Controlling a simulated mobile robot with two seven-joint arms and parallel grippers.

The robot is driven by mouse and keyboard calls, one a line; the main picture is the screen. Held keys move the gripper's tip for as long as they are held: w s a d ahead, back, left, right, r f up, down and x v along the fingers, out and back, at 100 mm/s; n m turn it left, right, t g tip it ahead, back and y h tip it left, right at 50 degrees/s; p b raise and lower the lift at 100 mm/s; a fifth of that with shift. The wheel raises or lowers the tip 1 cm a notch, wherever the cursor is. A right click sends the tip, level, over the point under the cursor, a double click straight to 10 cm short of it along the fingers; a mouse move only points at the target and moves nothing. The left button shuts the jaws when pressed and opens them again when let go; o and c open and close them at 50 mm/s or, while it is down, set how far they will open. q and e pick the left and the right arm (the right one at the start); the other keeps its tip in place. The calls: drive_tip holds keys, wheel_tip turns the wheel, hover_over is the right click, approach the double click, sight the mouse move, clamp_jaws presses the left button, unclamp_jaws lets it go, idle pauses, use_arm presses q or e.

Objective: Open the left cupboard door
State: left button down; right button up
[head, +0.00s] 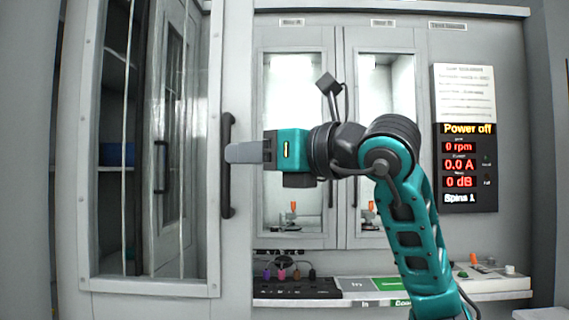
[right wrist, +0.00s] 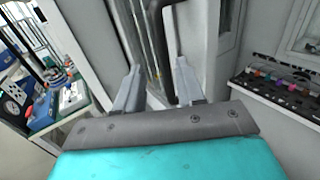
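The left cupboard door (head: 215,70) is a grey frame around a tall glass pane, at the left of the head view. Its vertical black handle (head: 228,190) is on the frame's right side. My right gripper (head: 232,153) comes from the right, its fingers level with the middle of the handle. In the right wrist view the two fingers (right wrist: 157,82) are spread, with the dark handle (right wrist: 158,35) between or just beyond their tips, closer to the right finger. Contact cannot be told. My left gripper is not in view.
Two narrower glass-doored compartments (head: 335,45) are behind my right arm. A display panel (head: 466,150) reading "Power off" is at the right. A ledge with sockets and coloured plugs (head: 295,288) runs below. A blue box (head: 117,154) shows behind the left door's glass.

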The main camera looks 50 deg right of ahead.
drive_tip(key=s, duration=0.6)
drive_tip(key=shift+s+b, duration=0.35)
drive_tip(key=shift+b, duration=0.1)
drive_tip(key=shift+w, duration=0.1)
